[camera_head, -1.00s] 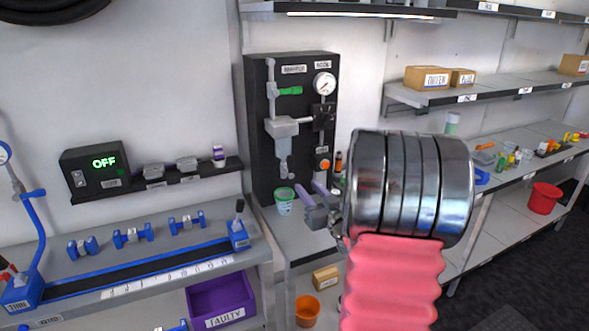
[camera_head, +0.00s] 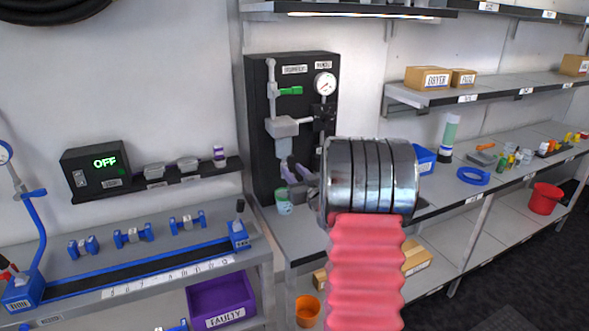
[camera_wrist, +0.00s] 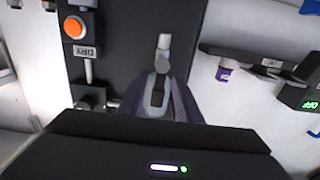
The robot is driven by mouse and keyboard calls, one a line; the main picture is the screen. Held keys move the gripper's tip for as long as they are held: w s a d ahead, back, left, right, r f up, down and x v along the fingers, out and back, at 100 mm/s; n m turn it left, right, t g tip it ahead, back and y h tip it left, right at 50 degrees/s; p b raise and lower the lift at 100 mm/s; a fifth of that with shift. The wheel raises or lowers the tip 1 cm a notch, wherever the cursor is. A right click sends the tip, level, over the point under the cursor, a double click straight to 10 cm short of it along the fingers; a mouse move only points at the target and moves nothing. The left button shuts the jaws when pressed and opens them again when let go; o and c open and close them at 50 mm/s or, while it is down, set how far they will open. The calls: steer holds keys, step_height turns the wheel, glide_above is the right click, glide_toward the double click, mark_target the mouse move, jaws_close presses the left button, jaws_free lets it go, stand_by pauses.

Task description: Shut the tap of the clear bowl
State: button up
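The clear bowl (camera_head: 284,147) hangs under a grey block (camera_head: 283,127) on the black wall panel. Its lower part, where the tap is, is mostly hidden behind my gripper in the head view. The inverted wrist view shows a grey tap fitting (camera_wrist: 161,66) with a pale outlet (camera_wrist: 164,42), lined up between my fingers. My gripper (camera_head: 289,172) reaches in from the right, just below the bowl. Its two purple fingers (camera_wrist: 158,98) stand apart on either side of the fitting. I cannot tell whether they touch it.
A green-rimmed cup (camera_head: 284,202) stands below on the bench. The panel has a green-handled valve (camera_head: 290,91), a gauge (camera_head: 325,84) and an orange button (camera_wrist: 74,27).

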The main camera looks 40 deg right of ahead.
steer(key=shift+x, duration=1.05)
steer(key=shift+c, duration=0.4)
jaws_close()
